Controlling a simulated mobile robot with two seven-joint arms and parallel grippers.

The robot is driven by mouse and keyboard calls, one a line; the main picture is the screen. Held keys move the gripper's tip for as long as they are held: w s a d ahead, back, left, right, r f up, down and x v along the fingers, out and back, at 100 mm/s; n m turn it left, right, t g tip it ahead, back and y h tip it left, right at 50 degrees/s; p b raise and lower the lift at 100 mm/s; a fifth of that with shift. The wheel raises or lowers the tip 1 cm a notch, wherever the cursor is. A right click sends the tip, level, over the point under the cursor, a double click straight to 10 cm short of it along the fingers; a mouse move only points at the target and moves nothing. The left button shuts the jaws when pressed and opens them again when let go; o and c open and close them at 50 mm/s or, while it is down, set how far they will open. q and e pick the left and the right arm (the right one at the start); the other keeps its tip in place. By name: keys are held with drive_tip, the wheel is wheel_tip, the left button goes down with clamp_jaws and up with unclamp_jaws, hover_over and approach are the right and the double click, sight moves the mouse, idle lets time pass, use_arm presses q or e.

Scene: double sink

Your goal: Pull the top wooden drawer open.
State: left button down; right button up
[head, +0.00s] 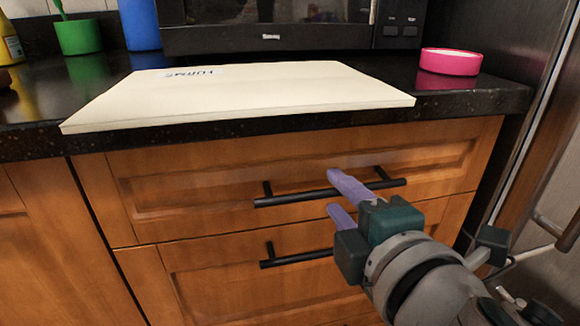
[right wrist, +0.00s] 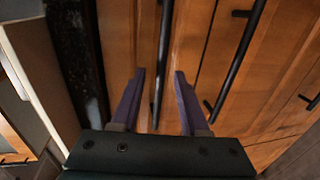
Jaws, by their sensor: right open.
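The top wooden drawer (head: 205,182) sits below the dark countertop, and its front looks flush with the cabinet, so it appears shut. Its black bar handle (head: 292,197) runs across the middle of the front. My right gripper (head: 332,190) is open at this handle, with one purple finger above the bar and the other below it. In the right wrist view, the handle (right wrist: 163,50) runs between the two spread fingers of my right gripper (right wrist: 160,73). I cannot tell whether a finger touches the bar. My left gripper is not in view.
A second drawer with its own black handle (head: 295,258) lies just below. A cream board (head: 240,92) lies on the countertop (head: 480,100), near its front edge. A pink round object (head: 450,62), a microwave (head: 270,28), a green cup (head: 78,37) and a blue cup (head: 139,24) stand behind.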

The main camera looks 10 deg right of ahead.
drive_tip(key=shift+w+a+f, duration=0.1)
drive_tip(key=shift+w+f, duration=0.05)
drive_tip(key=shift+w, duration=0.4)
drive_tip(key=shift+w+f, duration=0.1)
drive_tip(key=shift+w, duration=0.45)
clamp_jaws()
idle(0.7)
